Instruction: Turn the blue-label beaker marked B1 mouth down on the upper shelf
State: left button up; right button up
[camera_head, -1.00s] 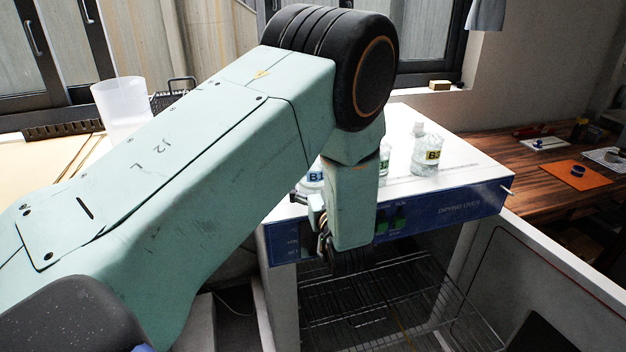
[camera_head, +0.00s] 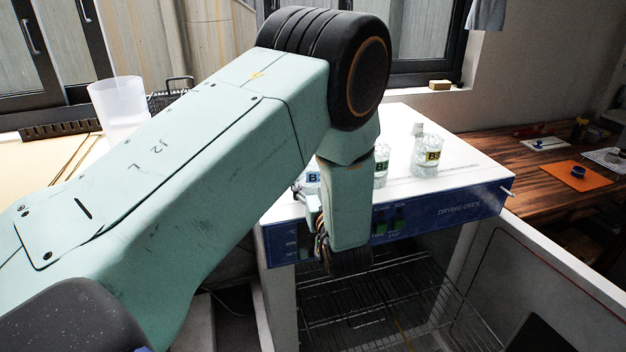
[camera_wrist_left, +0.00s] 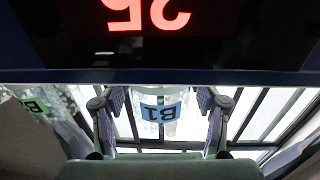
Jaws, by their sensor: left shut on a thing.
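The beaker B1 (camera_wrist_left: 160,112), clear with a blue label, is between the fingers of my left gripper (camera_wrist_left: 160,100), which is shut on it. Its label reads inverted in the left wrist view, as does the oven display, so it looks upright. In the head view the beaker (camera_head: 313,177) shows partly behind my arm, at the oven's front top edge. I cannot tell whether its base touches the top. My wrist hangs in front of the control panel and hides most of the gripper. Wire shelves (camera_head: 415,290) show inside the open oven below. My right gripper is not in view.
The drying oven (camera_head: 470,180) has a white top. A yellow-label beaker (camera_head: 428,158) and a green-label beaker (camera_head: 381,168) stand on it. The red display (camera_wrist_left: 145,15) is close to the wrist camera. A wooden bench (camera_head: 535,180) is at right.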

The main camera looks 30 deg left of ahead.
pick_arm(q)
jog(key=shift+s+d+r, duration=0.1)
jog(key=shift+r, duration=0.1)
jog(key=shift+d+r+m+t+h+p, duration=0.6)
jog(key=shift+d+r+h+p, duration=0.2)
jog(key=shift+r, duration=5.6)
jog(key=s+d+f+m+t+h+b, duration=0.1)
jog(key=s+d+f+m+h, duration=0.3)
jog(key=d+f, duration=0.4)
jog(key=s+d+f+m+t+h+b, duration=0.2)
jog(key=s+d+f+h, duration=0.5)
jog(key=f, duration=0.4)
jog(key=shift+s+d+m+t, duration=0.2)
jog(key=shift+d+m+t, duration=0.3)
jog(key=shift+m, duration=0.5)
jog(key=shift+s+a+r, duration=0.1)
jog(key=shift+s+r, duration=0.05)
